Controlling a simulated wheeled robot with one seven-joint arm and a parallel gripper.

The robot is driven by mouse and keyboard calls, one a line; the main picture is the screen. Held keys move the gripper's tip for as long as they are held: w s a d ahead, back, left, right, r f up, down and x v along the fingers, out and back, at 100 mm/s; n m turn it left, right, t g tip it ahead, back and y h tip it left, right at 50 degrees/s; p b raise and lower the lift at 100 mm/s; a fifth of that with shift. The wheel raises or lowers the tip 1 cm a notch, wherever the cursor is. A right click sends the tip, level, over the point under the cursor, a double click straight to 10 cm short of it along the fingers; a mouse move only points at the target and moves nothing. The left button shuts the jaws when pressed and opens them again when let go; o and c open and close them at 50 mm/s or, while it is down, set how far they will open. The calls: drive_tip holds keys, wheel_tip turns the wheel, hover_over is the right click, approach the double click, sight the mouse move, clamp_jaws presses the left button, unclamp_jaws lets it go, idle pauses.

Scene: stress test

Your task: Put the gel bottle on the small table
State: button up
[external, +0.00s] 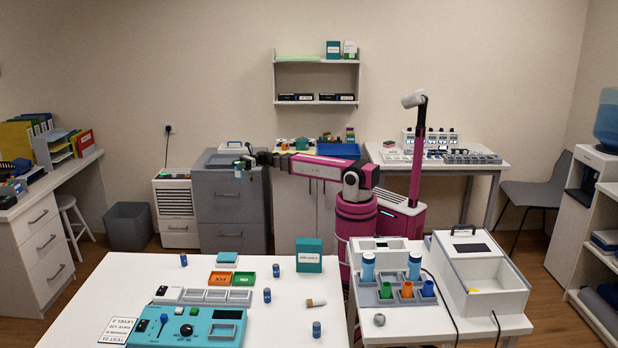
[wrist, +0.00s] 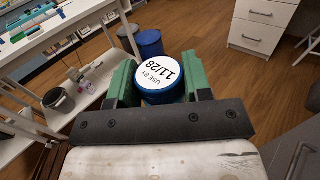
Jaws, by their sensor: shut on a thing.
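My gripper (external: 243,163) is stretched out to the left above the grey drawer cabinet, in front of the back wall. In the wrist view my gripper (wrist: 160,80) has its green fingers shut on a round blue bottle (wrist: 161,76), held in the air. Its white top reads "USE BY 11/28". Its side is mostly hidden, so I cannot read whether it is the gel bottle. Two blue bottles with pale caps (external: 368,267) (external: 415,266) stand in a grey rack. A smaller white table (external: 510,324) at front right bears that rack; I cannot tell whether it is the small table.
A large white table (external: 110,290) fills the front left, with a teal device (external: 190,325), small blue cans and a teal box (external: 309,254). The grey cabinet (external: 228,205) stands below my gripper. A bin (external: 128,227) and stool (external: 72,220) stand left; floor between is clear.

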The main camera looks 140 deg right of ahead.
drive_tip(key=s+d+r+m+g+h, duration=0.1)
drive_tip(key=s+d+r+h, duration=0.15)
drive_tip(key=s, duration=0.65)
drive_tip(key=s+d+r+m+h, duration=0.15)
drive_tip(key=s+d, duration=0.25)
drive_tip(key=s, duration=0.6)
drive_tip(key=s+d+r+m+g+h, duration=0.1)
drive_tip(key=s+d+m+h, duration=0.15)
drive_tip(key=s, duration=0.65)
drive_tip(key=s+a+r+m+g+h, duration=0.1)
drive_tip(key=s+r+m+g+h, duration=0.15)
drive_tip(key=s, duration=1.05)
drive_tip(key=s+a+r+m+g+h, duration=0.1)
drive_tip(key=s+a+r+h, duration=0.15)
drive_tip(key=s, duration=1.15)
drive_tip(key=shift+h, duration=0.35)
drive_tip(key=shift+s+d+f, duration=0.2)
drive_tip(key=shift+s+f, duration=2.55)
drive_tip(key=shift+s, duration=0.2)
drive_tip(key=shift+s+d+f, duration=0.15)
drive_tip(key=shift+s+f, duration=2.6)
drive_tip(key=shift+s, duration=0.2)
drive_tip(key=o, duration=1.1)
drive_tip(key=shift+f, duration=0.1)
drive_tip(key=shift+c, duration=0.2)
